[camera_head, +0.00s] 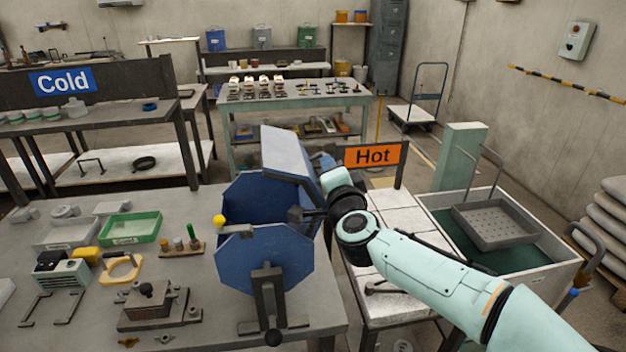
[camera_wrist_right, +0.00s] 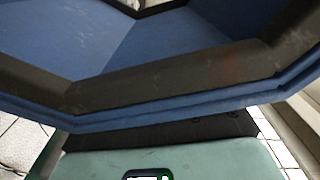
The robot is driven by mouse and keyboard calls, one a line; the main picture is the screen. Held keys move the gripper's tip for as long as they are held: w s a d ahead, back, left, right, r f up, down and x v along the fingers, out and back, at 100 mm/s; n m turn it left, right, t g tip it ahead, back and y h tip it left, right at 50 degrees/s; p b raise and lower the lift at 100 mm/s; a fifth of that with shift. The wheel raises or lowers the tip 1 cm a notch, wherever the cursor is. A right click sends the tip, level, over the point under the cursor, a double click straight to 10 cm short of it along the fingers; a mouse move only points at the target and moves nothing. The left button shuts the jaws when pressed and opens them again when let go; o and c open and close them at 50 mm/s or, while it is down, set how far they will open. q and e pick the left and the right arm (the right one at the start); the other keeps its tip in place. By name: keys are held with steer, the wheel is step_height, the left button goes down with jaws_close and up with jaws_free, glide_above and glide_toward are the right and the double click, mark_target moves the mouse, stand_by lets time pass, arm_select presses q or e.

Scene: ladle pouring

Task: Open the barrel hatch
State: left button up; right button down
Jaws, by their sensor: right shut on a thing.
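The blue eight-sided barrel (camera_head: 238,265) lies on its side on the grey table, held by a dark stand. Its hatch (camera_head: 284,152), a pale blue-grey panel, is swung up above the barrel, and the dark blue inside shows below it. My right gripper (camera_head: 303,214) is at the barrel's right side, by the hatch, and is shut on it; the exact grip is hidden. In the right wrist view, blue panels with a dark rim (camera_wrist_right: 190,78) fill the upper part close to the camera. The fingertips do not show there. My left gripper is out of view.
A yellow-knobbed lever (camera_head: 219,221) is at the barrel's left. A green tray (camera_head: 131,240) and small tools lie left of it. Right of the table are the orange Hot sign (camera_head: 374,155) and a white bin (camera_head: 535,275) holding a perforated tray (camera_head: 495,224).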

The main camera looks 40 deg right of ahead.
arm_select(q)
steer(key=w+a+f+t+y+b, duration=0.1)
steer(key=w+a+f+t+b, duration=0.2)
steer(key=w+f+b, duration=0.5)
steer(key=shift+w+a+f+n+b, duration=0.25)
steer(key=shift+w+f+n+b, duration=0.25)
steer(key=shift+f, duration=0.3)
arm_select(e)
steer(key=s+d+f+m, duration=0.3)
steer(key=d+f+m, duration=0.2)
steer(key=m, duration=0.3)
steer(key=shift+s+d+f, duration=0.25)
steer(key=shift+d+f, duration=0.1)
steer(key=shift+f, duration=0.15)
steer(key=c, duration=1.2)
jaws_free()
steer(key=shift+o, duration=0.2)
steer(key=shift+s, duration=0.1)
